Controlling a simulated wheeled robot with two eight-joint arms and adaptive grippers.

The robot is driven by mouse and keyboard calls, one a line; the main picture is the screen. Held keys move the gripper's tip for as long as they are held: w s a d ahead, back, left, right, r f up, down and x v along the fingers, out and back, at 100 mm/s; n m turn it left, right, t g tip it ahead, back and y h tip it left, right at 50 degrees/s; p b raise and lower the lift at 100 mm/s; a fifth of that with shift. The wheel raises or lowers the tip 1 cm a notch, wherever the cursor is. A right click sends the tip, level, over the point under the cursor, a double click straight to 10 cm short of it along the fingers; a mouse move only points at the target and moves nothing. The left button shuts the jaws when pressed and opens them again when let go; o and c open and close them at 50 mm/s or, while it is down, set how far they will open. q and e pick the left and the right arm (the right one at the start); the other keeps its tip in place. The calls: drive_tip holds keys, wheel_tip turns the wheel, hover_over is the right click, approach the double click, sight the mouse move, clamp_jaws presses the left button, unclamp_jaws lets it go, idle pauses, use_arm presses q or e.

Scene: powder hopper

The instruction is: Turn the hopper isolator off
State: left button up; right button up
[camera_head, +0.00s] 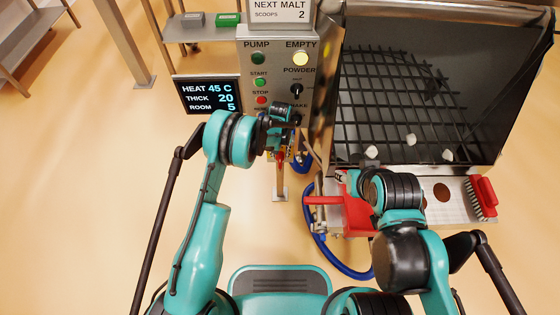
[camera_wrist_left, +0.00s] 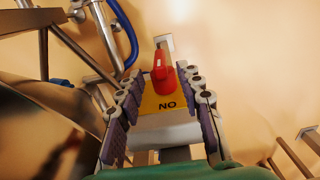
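The isolator's red handle (camera_wrist_left: 162,72) stands over a yellow plate (camera_wrist_left: 155,104) in the left wrist view. The plate's visible letters read "NO" from this side. In the head view a small part of the red handle (camera_head: 281,157) shows just below my left gripper (camera_head: 279,140), under the control panel. In the left wrist view my left gripper (camera_wrist_left: 163,88) is open, one finger on each side of the plate and handle. Its fingers look apart from the handle. My right gripper (camera_head: 346,182) is beside a red part at the hopper's front; its fingers are mostly hidden.
The control panel (camera_head: 271,68) has lamps, buttons and a black selector. A dark display (camera_head: 208,95) is on its left. The hopper grid (camera_head: 405,100) is at right, with a red brush (camera_head: 482,196) below. A blue hose (camera_head: 341,266) curves beneath.

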sight(278, 158)
use_arm(q)
wheel_tip(278, 158, down, 5)
drive_tip(key=shift+r+b, duration=0.1)
drive_tip(key=shift+b, duration=0.7)
drive_tip(key=c, duration=0.8)
drive_tip(key=shift+a+h, duration=0.1)
drive_tip(key=shift+h, duration=0.2)
drive_tip(key=h, duration=0.2)
drive_tip(key=shift+a+h, duration=0.2)
drive_tip(key=shift+h, duration=0.1)
drive_tip(key=shift+a+h, duration=0.1)
drive_tip(key=shift+h, duration=1.7)
